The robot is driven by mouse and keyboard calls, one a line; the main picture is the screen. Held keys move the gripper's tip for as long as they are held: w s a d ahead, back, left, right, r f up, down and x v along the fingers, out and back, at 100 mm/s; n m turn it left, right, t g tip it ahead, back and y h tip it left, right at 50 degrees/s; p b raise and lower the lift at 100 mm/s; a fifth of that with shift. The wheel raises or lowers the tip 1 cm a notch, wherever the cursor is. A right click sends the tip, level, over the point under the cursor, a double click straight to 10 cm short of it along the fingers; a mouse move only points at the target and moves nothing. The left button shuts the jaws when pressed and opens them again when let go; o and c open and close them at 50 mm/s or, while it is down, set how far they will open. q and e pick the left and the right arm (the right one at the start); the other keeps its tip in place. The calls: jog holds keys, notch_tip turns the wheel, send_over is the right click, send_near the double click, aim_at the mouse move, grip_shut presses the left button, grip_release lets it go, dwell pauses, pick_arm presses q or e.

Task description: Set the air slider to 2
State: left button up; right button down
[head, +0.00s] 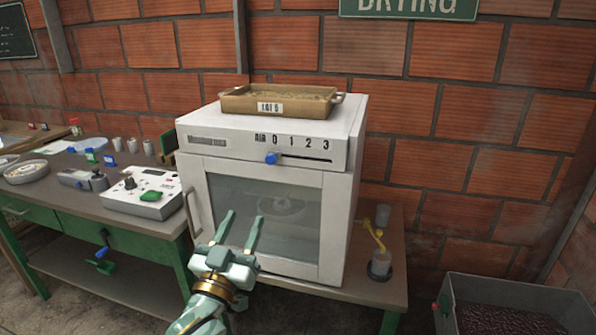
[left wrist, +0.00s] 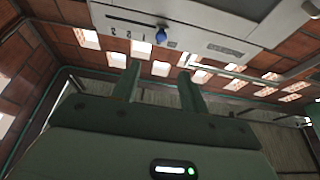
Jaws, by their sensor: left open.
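The air slider has a blue knob (head: 271,158) on a dark slot in the front panel (head: 290,143) of a white drying oven. The knob sits at the slot's left end, below the printed 0; the marks 1, 2 and 3 run to the right. In the left wrist view the blue knob (left wrist: 161,36) shows upside down, above and beyond the fingertips. My left gripper (head: 244,214) is open and empty in front of the oven's glass door, below the knob and apart from it. My right gripper is in neither view.
A brown tray (head: 278,104) of grains stands on the oven. A bench (head: 100,195) with a white meter (head: 142,194) and several cups is at the left. A bin (head: 510,290) of dark beans stands at the lower right. The space before the panel is clear.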

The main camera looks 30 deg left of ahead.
aim_at(271, 161)
pick_arm(q)
jog(key=b+x, duration=0.2)
jog(key=x, duration=1.3)
jog(key=shift+w+a, duration=0.15)
jog(key=shift+w, duration=0.2)
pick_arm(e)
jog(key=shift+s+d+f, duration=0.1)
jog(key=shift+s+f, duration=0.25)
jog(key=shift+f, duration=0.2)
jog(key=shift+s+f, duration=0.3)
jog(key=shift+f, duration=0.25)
